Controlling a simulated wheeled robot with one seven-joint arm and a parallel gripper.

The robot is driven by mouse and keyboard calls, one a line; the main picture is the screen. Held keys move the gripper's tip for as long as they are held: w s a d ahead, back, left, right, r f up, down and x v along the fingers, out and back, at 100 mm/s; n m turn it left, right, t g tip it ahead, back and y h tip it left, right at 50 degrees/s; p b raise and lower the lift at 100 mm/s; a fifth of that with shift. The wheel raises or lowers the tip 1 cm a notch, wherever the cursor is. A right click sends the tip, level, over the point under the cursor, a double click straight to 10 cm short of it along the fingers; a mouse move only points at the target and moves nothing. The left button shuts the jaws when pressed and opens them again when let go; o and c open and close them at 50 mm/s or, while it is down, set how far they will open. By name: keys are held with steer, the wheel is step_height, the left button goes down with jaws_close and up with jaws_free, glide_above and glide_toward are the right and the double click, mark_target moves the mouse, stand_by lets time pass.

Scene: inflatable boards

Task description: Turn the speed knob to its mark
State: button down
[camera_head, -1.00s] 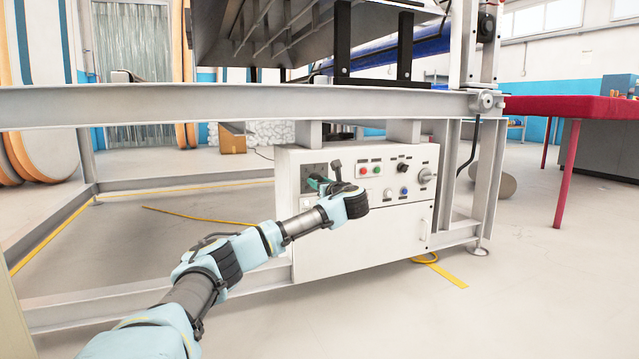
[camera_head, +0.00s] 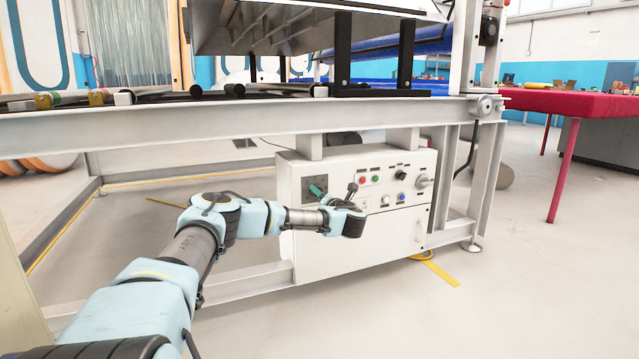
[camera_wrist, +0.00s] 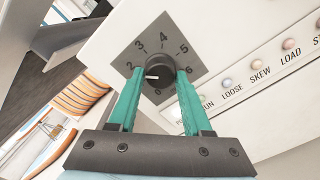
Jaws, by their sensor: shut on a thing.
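The speed knob (camera_wrist: 160,72) is a round black knob with a short white pointer line. It sits on a dark grey dial plate (camera_wrist: 181,29) with numbers around it. In the wrist view the pointer lies toward the left, near the 2 and the finger-covered part of the scale. My gripper (camera_wrist: 153,74) has its teal fingers on either side of the knob, shut on it. In the head view my gripper (camera_head: 317,190) is at the dark dial plate (camera_head: 309,182) on the cabinet's left; the knob is hard to make out there. I cannot pick out a separate target mark.
The white control cabinet (camera_head: 350,245) also carries coloured buttons and another rotary switch (camera_head: 422,181) to the right. A row of labelled lights (camera_wrist: 258,70) runs beside the dial. A grey frame beam (camera_head: 200,122) crosses above my arm. Floor in front is clear.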

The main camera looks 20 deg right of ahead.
steer(key=m+p, duration=0.5)
steer(key=m, duration=0.8)
steer(key=m+p, duration=0.6)
steer(key=m, duration=0.7)
steer(key=shift+d+r+m+p, duration=0.1)
steer(key=shift+r+m+p, duration=0.1)
steer(key=shift+m+p, duration=0.1)
steer(key=shift+c, duration=1.7)
jaws_free()
steer(key=s+d+p, duration=0.1)
steer(key=s+p, duration=0.1)
steer(key=s, duration=0.8)
steer(key=shift+s+d, duration=0.15)
steer(key=shift+s, duration=0.2)
